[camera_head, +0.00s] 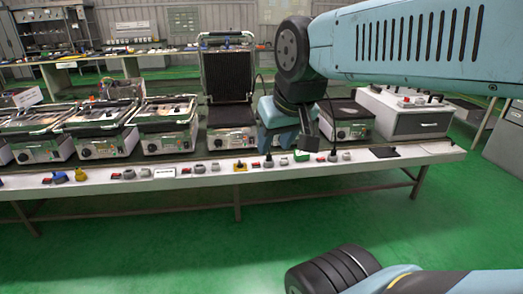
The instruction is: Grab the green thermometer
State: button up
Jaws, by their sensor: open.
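A small green object (301,156), which looks like the green thermometer, lies on the front strip of the long workbench. It is too small to make out details. My gripper (308,140) hangs pointing down over the bench, just above and slightly right of the green object in the picture. It is open, and nothing shows between its fingers. A gap between the fingertips and the green object cannot be judged from this view. My blue arm covers part of the bench behind.
The workbench (210,181) carries several small red, grey and yellow parts along its front strip. Several heating units (165,140) stand behind them, one with a raised dark lid (228,75). A white box (405,118) stands at right.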

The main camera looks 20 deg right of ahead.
aim_at(299, 155)
jog(key=u, duration=0.4)
jog(key=i, duration=1.15)
jog(key=z, duration=0.3)
jog(key=i, duration=0.85)
jog(key=z, duration=0.7)
jog(key=k, duration=0.9)
jog(key=z, duration=0.2)
jog(key=i, duration=0.9)
jog(key=u, duration=0.1)
